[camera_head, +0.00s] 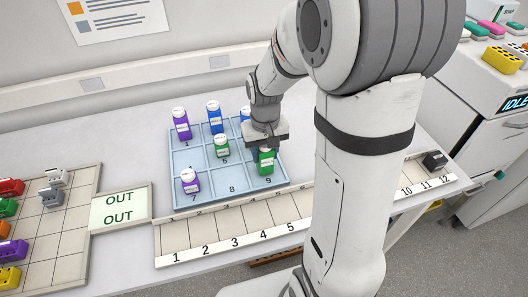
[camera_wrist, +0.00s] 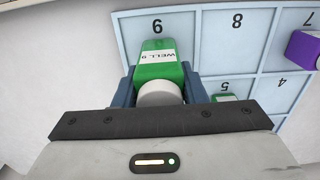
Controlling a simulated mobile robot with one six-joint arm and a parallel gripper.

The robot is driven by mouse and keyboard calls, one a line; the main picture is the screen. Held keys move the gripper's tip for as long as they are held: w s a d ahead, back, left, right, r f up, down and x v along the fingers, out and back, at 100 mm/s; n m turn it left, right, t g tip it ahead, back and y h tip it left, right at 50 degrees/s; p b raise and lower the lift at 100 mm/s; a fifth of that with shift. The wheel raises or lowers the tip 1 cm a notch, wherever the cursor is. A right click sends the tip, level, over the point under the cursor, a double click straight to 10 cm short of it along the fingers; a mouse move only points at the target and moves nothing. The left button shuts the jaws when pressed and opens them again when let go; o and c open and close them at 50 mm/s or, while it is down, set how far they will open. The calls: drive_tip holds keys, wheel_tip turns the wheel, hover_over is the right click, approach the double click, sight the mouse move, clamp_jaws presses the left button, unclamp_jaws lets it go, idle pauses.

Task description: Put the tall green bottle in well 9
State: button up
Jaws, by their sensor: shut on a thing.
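The tall green bottle (camera_head: 266,161) is gripped at the right side of the light blue tray (camera_head: 205,203), over well 9. In the wrist view the green bottle (camera_wrist: 160,68) has a white cap and a label reading WELL 9. My gripper (camera_head: 267,143) is shut on it, with a finger on each side near the cap. The printed 9 shows just beyond the bottle's far end. I cannot tell whether its base touches the well floor.
A purple bottle (camera_head: 181,124), a blue bottle (camera_head: 215,117), a green bottle (camera_head: 222,146) and another purple bottle (camera_head: 190,181) stand in the tray. A further blue bottle is partly hidden behind my gripper. Well 8 (camera_head: 232,180) is empty. A numbered strip (camera_head: 204,232) lies in front.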

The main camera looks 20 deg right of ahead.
drive_tip(key=shift+f, duration=0.2)
drive_tip(key=shift+f, duration=0.25)
drive_tip(key=o, duration=1)
drive_tip(key=shift+r, duration=0.1)
